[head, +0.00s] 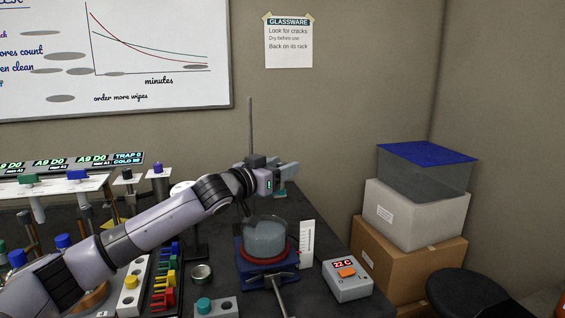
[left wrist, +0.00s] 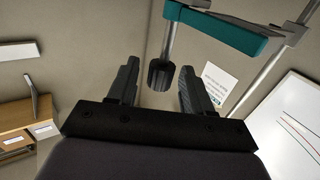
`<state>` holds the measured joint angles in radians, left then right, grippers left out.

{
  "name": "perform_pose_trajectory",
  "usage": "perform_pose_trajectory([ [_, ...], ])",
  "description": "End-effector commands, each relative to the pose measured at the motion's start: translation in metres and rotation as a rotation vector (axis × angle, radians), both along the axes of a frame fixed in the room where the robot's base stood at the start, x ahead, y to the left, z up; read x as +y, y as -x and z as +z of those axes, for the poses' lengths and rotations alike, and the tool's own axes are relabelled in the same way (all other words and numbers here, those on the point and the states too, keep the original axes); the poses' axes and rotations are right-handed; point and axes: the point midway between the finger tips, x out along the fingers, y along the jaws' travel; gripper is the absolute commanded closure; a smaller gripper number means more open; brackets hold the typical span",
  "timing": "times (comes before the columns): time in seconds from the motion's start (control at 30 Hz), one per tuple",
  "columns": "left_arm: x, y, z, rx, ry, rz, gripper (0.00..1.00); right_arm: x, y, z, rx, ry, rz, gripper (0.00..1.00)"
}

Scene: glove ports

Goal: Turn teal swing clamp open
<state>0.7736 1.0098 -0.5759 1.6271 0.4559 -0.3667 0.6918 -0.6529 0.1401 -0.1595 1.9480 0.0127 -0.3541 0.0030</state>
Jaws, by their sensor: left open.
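The teal swing clamp (left wrist: 225,32) crosses the top of the left wrist view as a teal bar. A grey rod comes down from its left end to a dark ribbed knob (left wrist: 160,76). In the head view only a small teal bit (head: 281,191) shows beneath my left gripper (head: 290,168); the rest is hidden by it. In the left wrist view my left gripper (left wrist: 157,88) is open, and the knob appears between its two fingers without visible contact. I cannot tell how deep the knob sits. My right gripper is not in view.
A glass vessel of grey liquid (head: 265,238) stands on a blue-and-red base below my left gripper. An upright grey rod (head: 250,125) rises behind it. A 22 C controller (head: 347,279) stands to the right. Racks with coloured caps crowd the left; stacked boxes (head: 408,258) stand right.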

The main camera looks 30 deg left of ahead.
Motion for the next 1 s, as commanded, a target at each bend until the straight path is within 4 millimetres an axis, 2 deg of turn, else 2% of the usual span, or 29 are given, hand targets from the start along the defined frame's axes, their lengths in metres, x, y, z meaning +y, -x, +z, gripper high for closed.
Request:
perform_pose_trajectory([
  [0.4, -0.001, -0.007, 0.0, 0.0, -0.002, -0.001, 0.5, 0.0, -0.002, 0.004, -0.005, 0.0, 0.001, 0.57],
  [0.47, -0.001, -0.007, 0.0, 0.0, -0.002, -0.001, 0.66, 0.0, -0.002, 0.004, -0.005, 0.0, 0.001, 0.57],
  [0.5, -0.001, -0.007, 0.0, 0.0, -0.002, 0.0, 0.79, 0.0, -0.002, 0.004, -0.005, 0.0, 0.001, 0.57],
  [0.57, -0.001, -0.007, 0.0, 0.0, -0.001, 0.0, 0.99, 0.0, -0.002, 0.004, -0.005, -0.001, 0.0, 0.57],
  [0.83, -0.002, -0.007, -0.002, 0.001, -0.001, 0.012, 0.99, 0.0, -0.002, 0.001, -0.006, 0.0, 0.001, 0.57],
  [1.0, -0.003, -0.006, -0.004, 0.0, 0.002, 0.059, 0.99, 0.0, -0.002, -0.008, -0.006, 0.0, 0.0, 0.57],
])
